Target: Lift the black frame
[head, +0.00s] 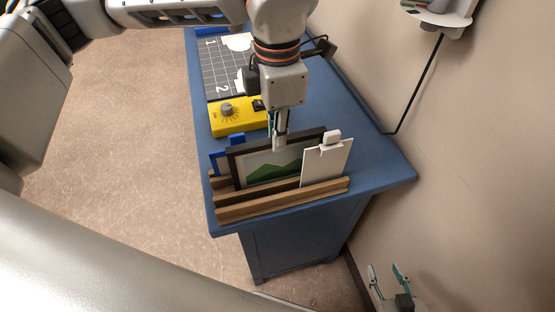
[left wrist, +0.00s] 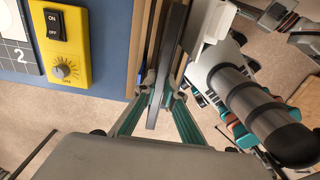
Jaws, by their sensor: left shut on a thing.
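The black frame (head: 237,168), with a green mountain picture, stands upright in a slotted wooden rack (head: 285,200) on the blue cabinet. My left gripper (head: 280,143) points down and is shut on the frame's top edge. In the left wrist view the frame (left wrist: 172,50) shows edge-on as a dark bar between the fingertips (left wrist: 165,100). Its lower edge is hidden behind the rack's front rail, so I cannot tell whether it touches the rack. My right gripper (head: 388,283) is open and empty at the lower right, away from the cabinet.
A white board with a white clip (head: 326,165) stands in front of the frame's right part. A blue item (head: 219,160) stands behind its left side. A yellow box with a knob (head: 238,116) and a dark gridded mat (head: 222,72) lie behind. The wall is at the right.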

